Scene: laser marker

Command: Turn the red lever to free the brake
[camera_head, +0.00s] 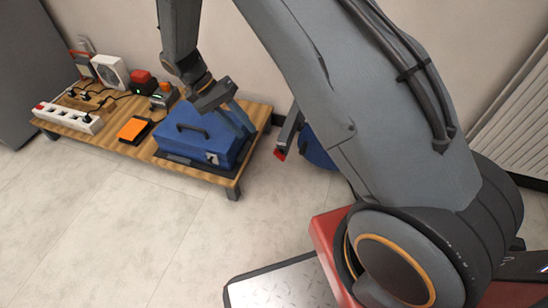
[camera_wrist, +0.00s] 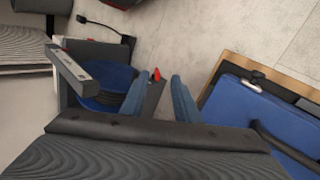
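The red lever (camera_wrist: 156,75) is a small red tip in the wrist view, seen in the gap between my two fingers. In the head view a red tip (camera_head: 280,154) shows at the lower end of a dark grey bar, right of the low wooden table. Beside it is a round blue part (camera_head: 318,150), partly hidden by my arm; a round blue part (camera_wrist: 108,85) also shows in the wrist view. My gripper (camera_head: 245,125) is open above the right end of the blue case. Its fingers (camera_wrist: 159,82) show nothing held; contact with the lever cannot be seen.
The blue case (camera_head: 188,139) stands on the wooden table (camera_head: 217,177), close below my gripper. A power strip (camera_head: 68,117), an orange pad (camera_head: 133,129) and boxes with cables stand further left. The tiled floor (camera_head: 115,215) in front is clear. A radiator stands at the right.

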